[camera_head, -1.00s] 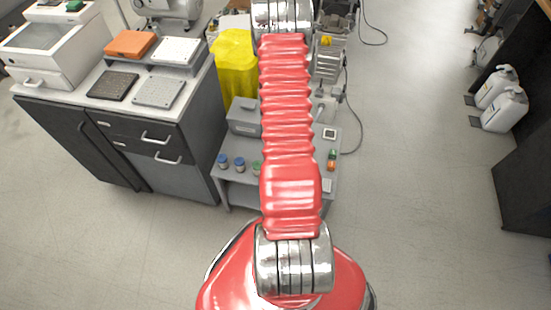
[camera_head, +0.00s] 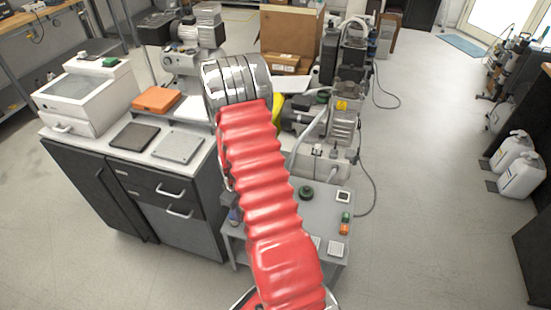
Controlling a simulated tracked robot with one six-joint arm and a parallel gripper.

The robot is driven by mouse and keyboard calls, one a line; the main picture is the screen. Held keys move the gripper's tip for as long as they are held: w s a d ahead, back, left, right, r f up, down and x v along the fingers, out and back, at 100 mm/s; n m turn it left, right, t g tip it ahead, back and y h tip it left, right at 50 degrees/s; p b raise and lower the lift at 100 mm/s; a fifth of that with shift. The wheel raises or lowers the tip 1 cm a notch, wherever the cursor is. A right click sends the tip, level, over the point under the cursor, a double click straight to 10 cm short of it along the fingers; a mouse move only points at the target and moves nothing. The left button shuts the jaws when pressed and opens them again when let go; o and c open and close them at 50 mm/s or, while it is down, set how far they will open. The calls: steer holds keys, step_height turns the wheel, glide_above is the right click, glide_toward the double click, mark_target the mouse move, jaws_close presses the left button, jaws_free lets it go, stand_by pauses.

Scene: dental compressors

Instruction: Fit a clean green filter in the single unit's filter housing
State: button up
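A small dark green round piece (camera_head: 306,193) lies on the grey table (camera_head: 325,213), just right of my arm; I cannot tell whether it is a filter or a cap. A small green piece (camera_head: 346,216) and an orange piece (camera_head: 344,230) stand near the table's right edge. A compressor unit with finned metal and a yellow label (camera_head: 343,125) stands behind the table. Its filter housing cannot be made out with certainty. My red arm crosses the middle of the view and hides the table's left part. My gripper is not in view.
A dark cabinet (camera_head: 180,195) stands left, carrying an orange box (camera_head: 156,99), flat trays (camera_head: 178,145) and a white machine (camera_head: 88,95). White jugs (camera_head: 522,170) stand at the right. Cardboard boxes (camera_head: 290,35) are behind. The floor right of the table is clear.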

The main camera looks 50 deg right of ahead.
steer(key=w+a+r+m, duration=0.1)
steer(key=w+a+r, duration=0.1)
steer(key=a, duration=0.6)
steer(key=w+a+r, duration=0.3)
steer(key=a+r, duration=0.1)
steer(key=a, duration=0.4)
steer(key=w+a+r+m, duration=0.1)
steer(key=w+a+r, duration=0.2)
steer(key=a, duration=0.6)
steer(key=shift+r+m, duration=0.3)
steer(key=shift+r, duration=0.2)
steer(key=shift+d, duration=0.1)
